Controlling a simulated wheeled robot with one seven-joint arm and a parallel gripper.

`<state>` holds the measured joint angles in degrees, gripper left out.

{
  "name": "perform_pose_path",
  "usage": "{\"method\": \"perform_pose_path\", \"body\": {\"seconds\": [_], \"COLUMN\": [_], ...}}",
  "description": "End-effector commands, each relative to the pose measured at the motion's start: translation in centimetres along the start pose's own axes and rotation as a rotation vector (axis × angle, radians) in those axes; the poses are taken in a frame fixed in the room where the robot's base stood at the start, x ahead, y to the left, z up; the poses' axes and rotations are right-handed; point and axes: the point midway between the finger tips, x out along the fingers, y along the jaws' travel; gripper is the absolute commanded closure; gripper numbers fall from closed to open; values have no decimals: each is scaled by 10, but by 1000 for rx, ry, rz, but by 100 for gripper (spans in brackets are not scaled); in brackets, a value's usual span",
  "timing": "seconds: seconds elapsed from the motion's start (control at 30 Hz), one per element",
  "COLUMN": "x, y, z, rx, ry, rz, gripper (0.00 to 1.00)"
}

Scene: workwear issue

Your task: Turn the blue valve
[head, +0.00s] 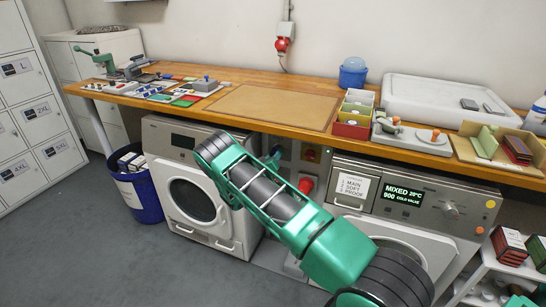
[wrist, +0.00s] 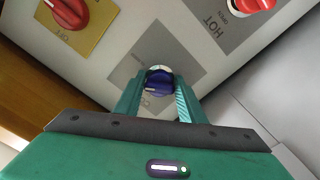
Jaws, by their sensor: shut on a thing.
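The blue valve (wrist: 159,82) is a small round knob with a pale rim, on a grey label plate on the wall panel in the wrist view. My gripper (wrist: 158,95) has its two green fingers on either side of the knob and is shut on it. The far end of the knob and the exact finger contact are partly hidden.
A red valve (wrist: 252,4) on a plate marked HOT and a red rotary switch (wrist: 70,10) on a yellow plate share the panel. A wooden worktop (head: 330,138) lies above. The left machine (head: 196,190) and the right machine (head: 425,215) flank the gap.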

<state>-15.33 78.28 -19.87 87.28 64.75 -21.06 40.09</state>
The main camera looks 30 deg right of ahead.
Motion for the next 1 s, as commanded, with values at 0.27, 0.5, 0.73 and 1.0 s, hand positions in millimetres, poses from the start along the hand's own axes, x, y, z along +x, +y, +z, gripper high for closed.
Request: {"method": "perform_pose_path", "body": {"seconds": [0.27, 0.5, 0.73, 1.0], "x": [0, 0, 0, -1], "y": [-1, -1, 0, -1], "z": [-2, -3, -3, -3], "rx": [-261, -487, -689, -861], "ry": [5, 5, 6, 7], "rz": [-4, -4, -4, -6], "gripper": [86, 86, 86, 86]}}
